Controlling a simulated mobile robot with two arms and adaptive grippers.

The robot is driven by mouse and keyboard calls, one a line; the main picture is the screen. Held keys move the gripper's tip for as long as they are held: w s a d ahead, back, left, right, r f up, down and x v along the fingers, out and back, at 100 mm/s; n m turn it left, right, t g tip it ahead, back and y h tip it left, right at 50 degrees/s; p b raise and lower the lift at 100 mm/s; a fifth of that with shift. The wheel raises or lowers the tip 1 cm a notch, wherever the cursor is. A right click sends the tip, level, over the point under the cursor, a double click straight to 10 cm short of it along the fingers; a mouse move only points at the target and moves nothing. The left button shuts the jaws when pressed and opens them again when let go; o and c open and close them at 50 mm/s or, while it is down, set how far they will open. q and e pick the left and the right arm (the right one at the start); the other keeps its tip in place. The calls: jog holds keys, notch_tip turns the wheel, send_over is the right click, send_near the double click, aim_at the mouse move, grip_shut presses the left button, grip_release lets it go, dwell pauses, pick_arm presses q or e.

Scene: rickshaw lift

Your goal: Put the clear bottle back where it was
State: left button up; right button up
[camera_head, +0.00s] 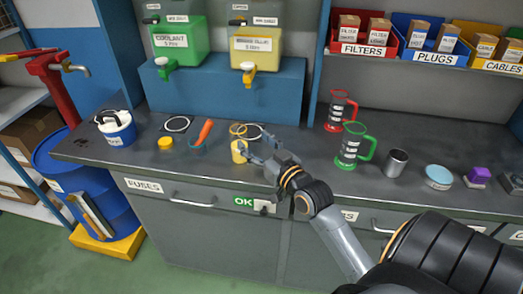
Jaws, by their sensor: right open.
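I cannot make out a clear bottle in the head view. My right gripper (257,150) reaches over the front of the dark workbench (312,168), its fingers apart. A small yellow cylinder (238,152) stands just left of its fingertips; I cannot tell whether they touch it. To the right of the gripper stand a jug with a green handle (350,146) and, behind it, a jug with a red handle (338,112). My left gripper is not in view.
A metal cup (395,163) and a light blue tub (438,177) stand farther right. A blue-and-white container (116,127) and an orange-handled tool (205,132) are at left. Green (177,42) and yellow (255,48) dispensers rise behind. The bench front between gripper and green-handled jug is clear.

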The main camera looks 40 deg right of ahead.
jog(key=shift+s+a, duration=0.1)
jog(key=shift+s, duration=1.2)
jog(key=s+a+f+n+g+y, duration=0.2)
jog(key=s+a+f+g, duration=0.6)
jog(key=a+f, duration=0.45)
jog(key=s+a+f+g, duration=0.2)
jog(key=s+f+g, duration=0.15)
jog(key=s, duration=0.35)
jog(key=s+a+f+g, duration=0.2)
jog(key=s+f+g, duration=0.1)
jog(key=s+f, duration=0.3)
jog(key=s+f+n+g, duration=0.1)
jog(key=s+f, duration=0.2)
jog(key=f, duration=2.2)
jog(key=s+d+f+g, duration=0.1)
jog(key=s+d+f, duration=0.2)
jog(key=s+f, duration=1.2)
jog(key=shift+s+d, duration=0.15)
jog(key=shift+s, duration=0.75)
